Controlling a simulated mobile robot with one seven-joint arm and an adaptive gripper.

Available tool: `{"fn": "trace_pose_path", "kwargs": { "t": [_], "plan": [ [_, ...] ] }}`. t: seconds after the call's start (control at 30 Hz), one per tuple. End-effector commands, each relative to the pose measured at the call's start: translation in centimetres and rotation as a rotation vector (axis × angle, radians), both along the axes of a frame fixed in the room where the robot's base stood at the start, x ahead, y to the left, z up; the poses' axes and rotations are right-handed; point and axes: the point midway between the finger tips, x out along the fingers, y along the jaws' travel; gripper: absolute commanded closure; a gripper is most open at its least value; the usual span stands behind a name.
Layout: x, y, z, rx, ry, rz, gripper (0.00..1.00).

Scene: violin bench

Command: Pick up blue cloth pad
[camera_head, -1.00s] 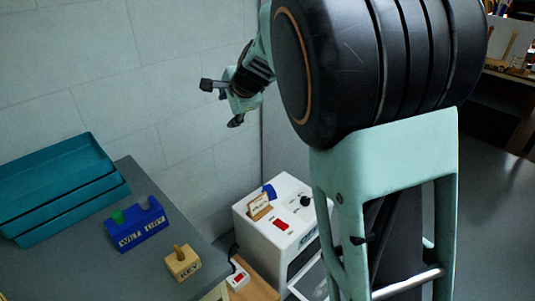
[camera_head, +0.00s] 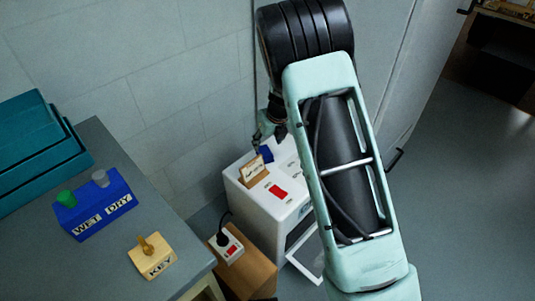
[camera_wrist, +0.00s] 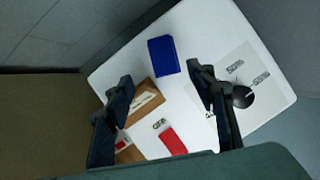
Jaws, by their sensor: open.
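The blue cloth pad (camera_wrist: 163,55) lies on the white top of a box-shaped machine (camera_wrist: 205,22), near its back edge. It also shows in the head view (camera_head: 266,153), partly hidden by my arm. In the wrist view my gripper (camera_wrist: 160,85) is open and empty above the machine top, with its fingers apart to either side. The pad shows just beyond the fingertips, between their lines, and nothing is held. In the head view the gripper (camera_head: 268,130) is small and dark, just above the pad.
A card in a wooden holder (camera_head: 252,172), a red label (camera_head: 278,191) and a black knob (camera_wrist: 242,96) are close by on the machine top. A wall stands behind.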

Motion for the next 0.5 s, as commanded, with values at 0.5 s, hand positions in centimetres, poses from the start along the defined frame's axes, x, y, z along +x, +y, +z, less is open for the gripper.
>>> {"fn": "trace_pose_path", "kwargs": {
  "t": [0.5],
  "plan": [
    [2.6,0.4,-6.3,-0.001,-0.002,0.001,0.49]
  ]
}}
